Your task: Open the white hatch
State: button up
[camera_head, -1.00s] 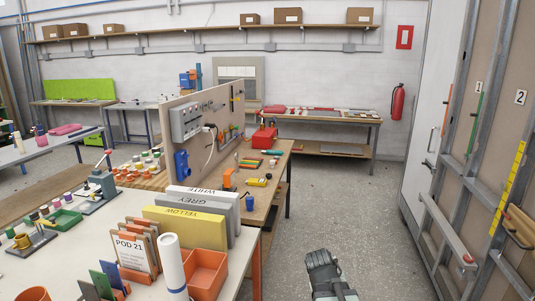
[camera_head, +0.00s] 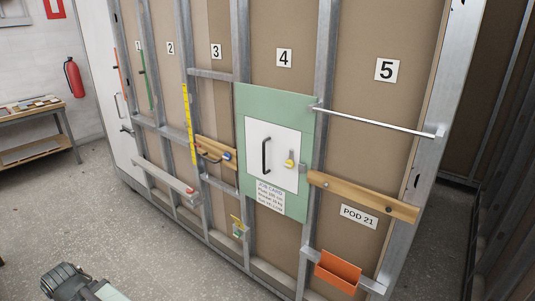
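The white hatch (camera_head: 273,175) is set in a green panel (camera_head: 228,118) on the framed wall, under the number 4. It looks shut. A black upright handle (camera_head: 266,156) is on its left part. A yellow-tagged lock or latch (camera_head: 290,161) sits at its right edge beside a small grey fitting (camera_head: 303,168). My gripper (camera_head: 64,281) is at the bottom left, well apart from the hatch and low over the floor. Its fingers cannot be made out clearly.
A white job card (camera_head: 270,196) is below the hatch. A metal rail (camera_head: 375,121), a wooden bar (camera_head: 362,197) and an orange bin (camera_head: 338,271) stick out to its right. A yellow level (camera_head: 189,125) and a wooden handle board (camera_head: 215,152) are to its left. The floor in front (camera_head: 150,225) is clear.

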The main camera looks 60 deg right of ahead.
aim_at(269, 145)
jog(key=z, duration=0.15)
jog(key=i, duration=0.35)
jog(key=u, duration=0.25)
